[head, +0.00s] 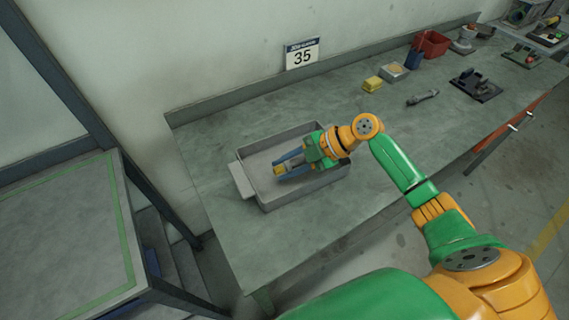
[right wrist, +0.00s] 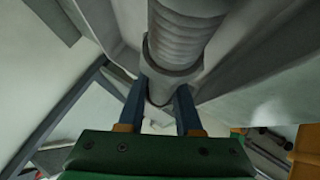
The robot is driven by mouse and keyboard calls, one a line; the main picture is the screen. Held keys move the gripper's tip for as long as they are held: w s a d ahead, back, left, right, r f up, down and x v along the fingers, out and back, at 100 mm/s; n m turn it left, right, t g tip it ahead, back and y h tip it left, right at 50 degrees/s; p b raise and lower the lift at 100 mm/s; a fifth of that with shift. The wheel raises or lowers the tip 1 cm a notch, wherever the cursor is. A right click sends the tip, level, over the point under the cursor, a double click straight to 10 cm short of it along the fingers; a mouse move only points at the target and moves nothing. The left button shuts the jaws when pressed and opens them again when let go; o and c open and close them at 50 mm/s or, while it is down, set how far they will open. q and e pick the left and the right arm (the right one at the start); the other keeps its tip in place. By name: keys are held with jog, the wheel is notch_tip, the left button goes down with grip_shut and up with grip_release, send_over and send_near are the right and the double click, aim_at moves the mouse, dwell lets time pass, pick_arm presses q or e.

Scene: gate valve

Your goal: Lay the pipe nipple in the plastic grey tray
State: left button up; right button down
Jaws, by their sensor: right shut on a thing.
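The plastic grey tray (head: 250,160) stands on the near left part of the workbench. My right gripper (head: 281,167) reaches into it from the right, with its blue fingers low between the tray walls. In the right wrist view, the fingers (right wrist: 160,105) are shut on the pipe nipple (right wrist: 180,45), a grey cylinder with thread ridges and a collar. In the head view the nipple is mostly hidden by the gripper. Whether it touches the tray floor I cannot tell. My left gripper is not in view.
The workbench (head: 225,235) is clear around the tray. Farther right are a yellow block (head: 372,84), a small box (head: 394,72), a grey metal part (head: 423,97), a dark plate with parts (head: 476,85) and a red bin (head: 431,44). A sign reading 35 (head: 302,54) stands behind.

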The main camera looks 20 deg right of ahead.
jog(key=shift+a+f, duration=0.1)
jog(key=shift+f, duration=0.35)
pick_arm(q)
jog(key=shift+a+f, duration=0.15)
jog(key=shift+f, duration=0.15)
pick_arm(e)
jog(key=shift+a+r, duration=0.1)
jog(key=c, duration=0.5)
grip_release()
jog(key=shift+s, duration=0.1)
jog(key=shift+s+d+r, duration=0.1)
jog(key=shift+d+r, duration=0.05)
jog(key=shift+d, duration=0.25)
jog(key=b+v, duration=0.2)
jog(key=v, duration=0.4)
jog(key=shift+s+r, duration=0.1)
jog(key=shift+r, duration=0.05)
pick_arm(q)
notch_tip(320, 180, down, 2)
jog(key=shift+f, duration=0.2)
